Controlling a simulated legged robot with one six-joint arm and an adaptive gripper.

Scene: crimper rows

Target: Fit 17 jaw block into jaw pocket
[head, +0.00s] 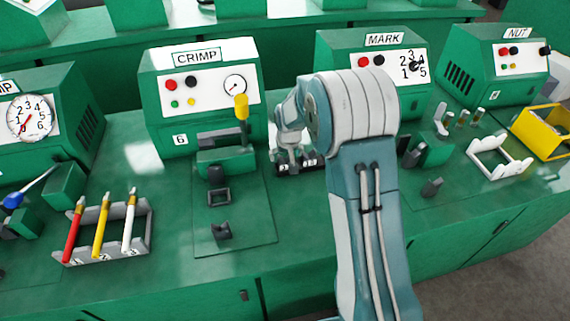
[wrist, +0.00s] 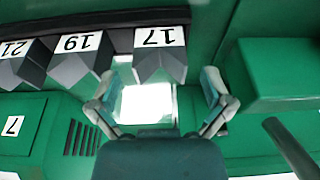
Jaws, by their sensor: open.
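The 17 jaw block (wrist: 160,62) is a dark grey block with a white label, upside down in the wrist view, at the end of a row in a dark rack (wrist: 112,32). In the head view the rack (head: 282,168) stands right of the CRIMP machine, partly hidden by my arm. My gripper (head: 289,160) is just above it. In the wrist view my gripper (wrist: 162,88) is open and empty, its fingers spread either side of block 17's line, apart from it. The CRIMP machine (head: 205,100) has a grey jaw area (head: 220,138) at its front; I cannot make out the pocket.
Blocks 19 (wrist: 80,62) and 21 (wrist: 22,68) stand beside block 17. A yellow-handled lever (head: 241,108) rises by the CRIMP machine. A rack of coloured pens (head: 105,250) is at left. A white cradle (head: 500,160) and yellow bin (head: 545,130) are at right.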

